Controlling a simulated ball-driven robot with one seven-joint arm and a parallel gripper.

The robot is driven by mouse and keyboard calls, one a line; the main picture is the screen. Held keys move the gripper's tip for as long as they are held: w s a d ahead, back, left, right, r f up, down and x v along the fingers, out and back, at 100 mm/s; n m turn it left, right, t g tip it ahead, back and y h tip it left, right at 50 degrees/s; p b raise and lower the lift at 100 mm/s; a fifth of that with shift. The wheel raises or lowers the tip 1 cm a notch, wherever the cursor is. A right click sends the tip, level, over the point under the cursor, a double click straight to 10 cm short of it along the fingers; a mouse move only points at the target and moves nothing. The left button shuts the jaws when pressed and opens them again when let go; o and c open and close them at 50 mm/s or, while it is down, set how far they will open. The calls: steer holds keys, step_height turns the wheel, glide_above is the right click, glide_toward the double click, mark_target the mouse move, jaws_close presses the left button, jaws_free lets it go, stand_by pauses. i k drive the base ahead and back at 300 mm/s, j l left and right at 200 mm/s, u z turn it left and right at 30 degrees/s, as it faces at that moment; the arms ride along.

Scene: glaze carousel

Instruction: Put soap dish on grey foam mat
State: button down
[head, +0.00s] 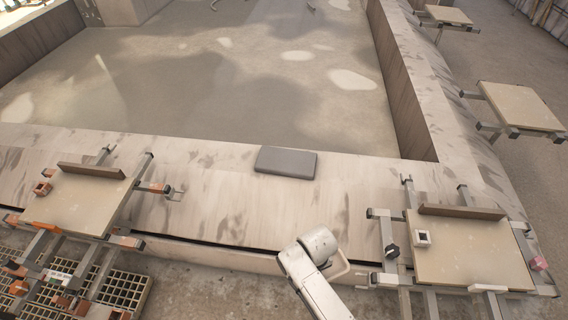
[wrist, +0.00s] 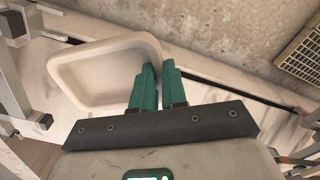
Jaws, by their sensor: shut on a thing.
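The soap dish (wrist: 103,79) is a shallow, off-white rectangular dish with rounded corners, in the upper left of the wrist view. My gripper (wrist: 159,68) has its teal fingers shut on the dish's right-hand rim. The dish hangs to the left of the fingers, and part of its near edge is behind them. The grey foam mat (head: 287,162) is a flat dark-grey rectangle on the pale ledge in the middle of the head view. Nothing lies on the mat. In the head view my arm is below and right of the mat, and my fingers cannot be made out there.
The ledge around the mat is clear.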

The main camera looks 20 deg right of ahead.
mark_target(286, 159)
steer(key=i+j+z, duration=0.2)
steer(key=j, duration=0.45)
steer(key=i+j+z, duration=0.2)
steer(key=j, duration=0.45)
steer(key=j+z, duration=0.2)
steer(key=j, duration=0.45)
steer(key=i+j+z, duration=0.35)
steer(key=i+j, duration=0.2)
steer(key=i+j+z, duration=0.35)
steer(key=i+j, duration=0.25)
steer(key=i+j+z, duration=0.1)
steer(key=i+j, duration=0.3)
